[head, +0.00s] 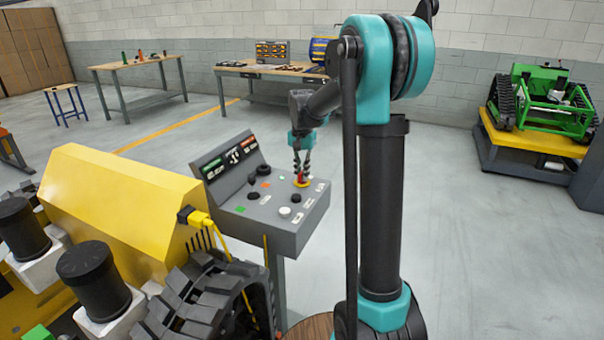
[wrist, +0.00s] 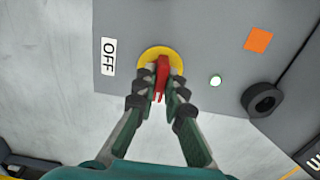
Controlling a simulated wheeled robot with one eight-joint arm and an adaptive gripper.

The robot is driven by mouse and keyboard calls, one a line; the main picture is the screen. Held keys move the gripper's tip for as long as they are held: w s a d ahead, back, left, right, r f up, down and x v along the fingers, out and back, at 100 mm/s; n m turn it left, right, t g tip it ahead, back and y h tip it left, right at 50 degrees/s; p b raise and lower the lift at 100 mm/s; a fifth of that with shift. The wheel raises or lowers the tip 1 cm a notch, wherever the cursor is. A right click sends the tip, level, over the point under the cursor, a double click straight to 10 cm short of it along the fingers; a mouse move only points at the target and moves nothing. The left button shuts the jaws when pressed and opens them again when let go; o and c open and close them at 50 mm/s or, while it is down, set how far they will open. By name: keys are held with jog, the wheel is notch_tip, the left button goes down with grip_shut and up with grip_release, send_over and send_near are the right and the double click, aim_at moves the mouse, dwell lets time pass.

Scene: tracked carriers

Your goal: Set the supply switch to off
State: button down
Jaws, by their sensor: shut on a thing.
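The supply switch is a red handle on a yellow round base. In the wrist view the red handle (wrist: 162,76) stands between my fingertips, on the yellow base (wrist: 176,60). A white OFF label (wrist: 108,57) lies left of the base. My gripper (wrist: 160,88) is shut on the red handle. In the head view my gripper (head: 301,172) reaches down to the switch's yellow base (head: 301,183), at the right part of the grey control console (head: 285,228). The fingers partly hide the handle.
A lit white-green lamp (wrist: 216,80), an orange patch (wrist: 258,40) and a black knob (wrist: 262,100) lie right of the switch. A yellow machine (head: 110,200) with a black track (head: 205,300) stands left of the console. Open floor lies behind.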

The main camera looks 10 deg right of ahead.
jog(key=shift+n, duration=0.3)
jog(key=n, duration=0.3)
jog(key=shift+n, duration=0.4)
jog(key=n, duration=0.4)
jog(key=shift+n, duration=0.3)
jog(key=n, duration=0.8)
jog(key=shift+n, duration=0.4)
jog(key=c, duration=1.6)
grip_release()
